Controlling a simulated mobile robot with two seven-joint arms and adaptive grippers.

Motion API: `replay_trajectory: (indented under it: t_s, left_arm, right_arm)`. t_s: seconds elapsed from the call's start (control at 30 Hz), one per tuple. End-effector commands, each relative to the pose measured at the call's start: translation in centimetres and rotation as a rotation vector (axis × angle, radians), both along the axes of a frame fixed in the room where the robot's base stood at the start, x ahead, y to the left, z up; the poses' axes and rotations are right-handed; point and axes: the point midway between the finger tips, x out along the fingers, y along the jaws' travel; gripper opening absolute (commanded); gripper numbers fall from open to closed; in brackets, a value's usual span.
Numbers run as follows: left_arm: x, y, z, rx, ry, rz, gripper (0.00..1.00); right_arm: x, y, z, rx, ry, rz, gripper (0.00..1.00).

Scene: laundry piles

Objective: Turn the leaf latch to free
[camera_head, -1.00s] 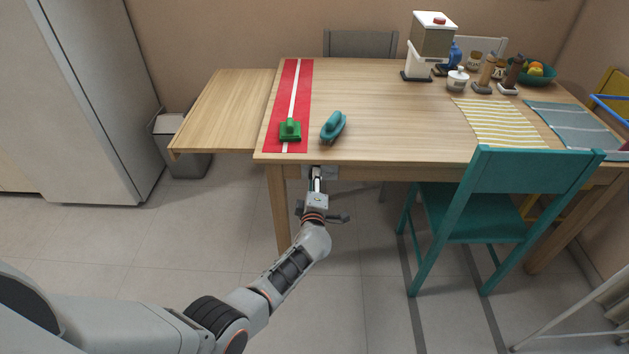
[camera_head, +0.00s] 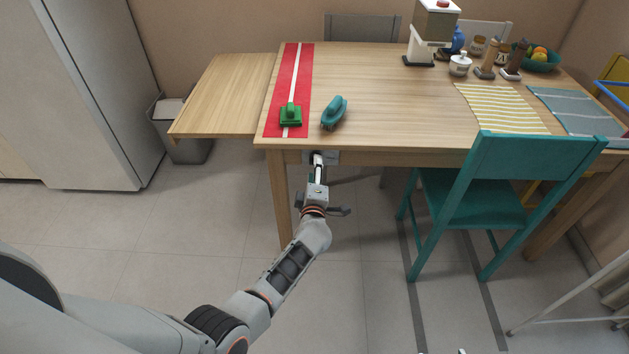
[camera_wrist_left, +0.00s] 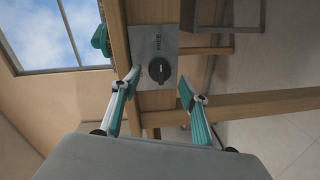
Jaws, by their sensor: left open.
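The leaf latch is a round black knob (camera_wrist_left: 159,70) on a grey metal plate (camera_wrist_left: 146,43) fixed to the table's front apron. In the head view the plate (camera_head: 333,157) shows just under the table edge, partly behind my gripper. My left gripper (camera_wrist_left: 160,88) is open, its two fingers on either side of the knob in the wrist view. I cannot tell whether they touch it. In the head view my left gripper (camera_head: 318,160) is close to the plate. The table leaf (camera_head: 222,97) extends level at the table's left end. My right gripper is not in view.
A teal chair (camera_head: 530,155) stands to the right. A bin (camera_head: 182,148) stands under the leaf. Floor left of the arm is clear.

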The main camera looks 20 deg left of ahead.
Motion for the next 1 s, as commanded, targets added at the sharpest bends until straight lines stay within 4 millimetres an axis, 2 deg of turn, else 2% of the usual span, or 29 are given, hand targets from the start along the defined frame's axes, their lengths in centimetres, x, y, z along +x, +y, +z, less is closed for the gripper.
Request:
replay_trajectory:
  t_s: [0.2,0.4,1.0]
  left_arm:
    - [-2.7,-0.8,0.2,-0.002,0.001,0.001,0.44]
    - [-4.5,-1.3,0.4,-0.001,0.001,-0.001,0.44]
    - [-5.1,-1.8,0.3,-0.005,0.003,-0.002,0.44]
  right_arm:
    - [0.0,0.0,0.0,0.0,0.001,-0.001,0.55]
    - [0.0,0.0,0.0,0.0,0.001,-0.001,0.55]
    - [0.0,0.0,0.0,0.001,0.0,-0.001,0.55]
